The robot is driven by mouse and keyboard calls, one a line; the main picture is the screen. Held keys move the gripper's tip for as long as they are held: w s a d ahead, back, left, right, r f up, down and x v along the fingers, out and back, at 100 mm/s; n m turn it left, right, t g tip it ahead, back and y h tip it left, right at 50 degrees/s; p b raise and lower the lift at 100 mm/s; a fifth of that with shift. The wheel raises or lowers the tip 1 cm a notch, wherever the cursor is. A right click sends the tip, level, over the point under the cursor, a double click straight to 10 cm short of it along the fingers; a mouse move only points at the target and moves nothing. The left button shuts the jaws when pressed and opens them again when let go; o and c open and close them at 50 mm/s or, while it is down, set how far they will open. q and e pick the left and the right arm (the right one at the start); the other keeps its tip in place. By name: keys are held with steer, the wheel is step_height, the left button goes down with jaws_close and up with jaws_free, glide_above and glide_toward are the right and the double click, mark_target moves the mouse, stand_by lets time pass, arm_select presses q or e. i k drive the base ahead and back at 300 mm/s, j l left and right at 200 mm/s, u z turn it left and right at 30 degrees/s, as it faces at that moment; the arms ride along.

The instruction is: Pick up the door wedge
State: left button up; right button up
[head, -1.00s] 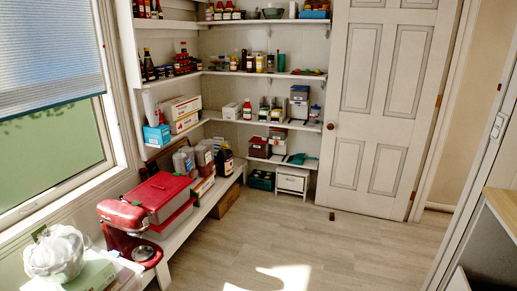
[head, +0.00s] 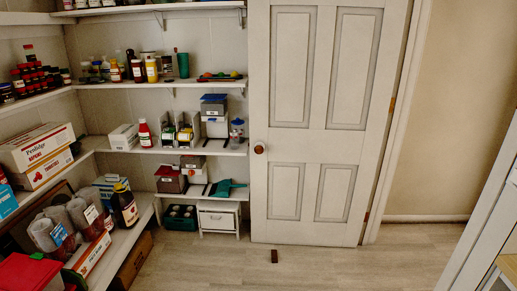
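The door wedge (head: 274,256) is a small dark reddish-brown block on the wooden floor. It lies just in front of the bottom edge of the white panelled door (head: 312,150), left of the door's middle. A narrow strip of floor seems to show between it and the door, but I cannot tell whether they touch. Neither of my grippers shows in the head view.
White shelves (head: 190,151) with bottles, boxes and jars line the back and left walls. A low bench shelf (head: 118,245) with cartons and bottles runs along the left. Bare floor (head: 350,272) lies around the wedge. A pale doorway edge stands at the right.

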mark_target(274, 252)
steer(key=i+z, duration=0.1)
steer(key=i, duration=0.55)
steer(key=i+j, duration=0.15)
steer(key=i, duration=0.5)
steer(key=i+z, duration=0.15)
steer(key=i, duration=0.5)
